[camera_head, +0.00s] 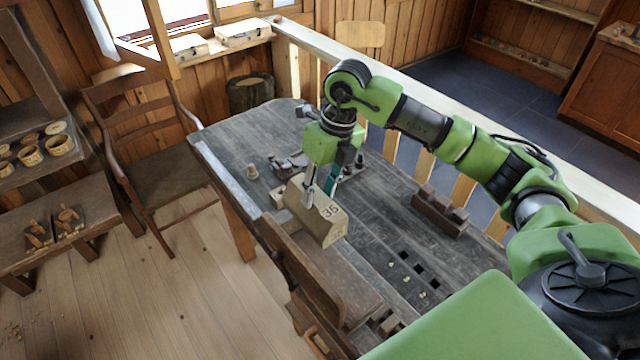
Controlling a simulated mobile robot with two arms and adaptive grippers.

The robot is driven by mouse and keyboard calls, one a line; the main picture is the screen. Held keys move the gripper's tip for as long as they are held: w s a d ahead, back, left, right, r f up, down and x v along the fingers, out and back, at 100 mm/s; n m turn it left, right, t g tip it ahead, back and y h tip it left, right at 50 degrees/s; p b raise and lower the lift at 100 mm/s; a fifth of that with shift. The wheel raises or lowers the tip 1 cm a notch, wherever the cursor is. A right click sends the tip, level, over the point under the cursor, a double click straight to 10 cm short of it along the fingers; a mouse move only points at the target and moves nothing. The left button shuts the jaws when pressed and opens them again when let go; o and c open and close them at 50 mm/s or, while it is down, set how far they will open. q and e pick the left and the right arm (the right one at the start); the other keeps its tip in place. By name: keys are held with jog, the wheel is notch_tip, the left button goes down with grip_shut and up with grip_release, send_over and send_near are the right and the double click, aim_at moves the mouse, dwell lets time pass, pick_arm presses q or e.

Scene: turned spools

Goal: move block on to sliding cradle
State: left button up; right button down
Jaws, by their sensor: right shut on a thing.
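The block (321,227) is tan, with the number 35 on it. My right gripper (320,191) points down from above and is shut on the block near its top, over the workbench (245,150). Whether the block touches the bench is hard to tell. A dark wooden piece with several raised lumps (440,213) sits on the bench to the right of the block. I cannot tell whether this is the sliding cradle. My left gripper is not in view.
A long brown wooden board (303,262) is close in front of the block. Small square holes (419,268) and small pale bits lie right of it. A chair (150,150) is left of the bench.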

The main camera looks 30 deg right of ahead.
jog(key=shift+s+a+f, duration=0.1)
jog(key=shift+f, duration=0.3)
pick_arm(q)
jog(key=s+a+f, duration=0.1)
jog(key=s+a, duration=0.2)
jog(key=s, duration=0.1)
pick_arm(e)
jog(key=shift+f+b, duration=0.4)
jog(key=shift+b, duration=0.05)
jog(key=shift+f, duration=0.35)
notch_tip(320, 180, down, 2)
jog(key=shift+f+b, duration=0.1)
jog(key=shift+b, duration=0.7)
jog(key=shift+f, duration=0.25)
jog(key=shift+f+b, duration=1.3)
jog(key=shift+f, duration=0.65)
pick_arm(q)
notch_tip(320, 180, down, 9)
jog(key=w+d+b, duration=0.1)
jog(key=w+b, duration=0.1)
jog(key=b, duration=0.2)
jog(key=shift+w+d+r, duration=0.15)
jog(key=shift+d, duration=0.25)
pick_arm(e)
jog(key=shift+f, duration=2.75)
pick_arm(q)
jog(key=shift+b, duration=0.35)
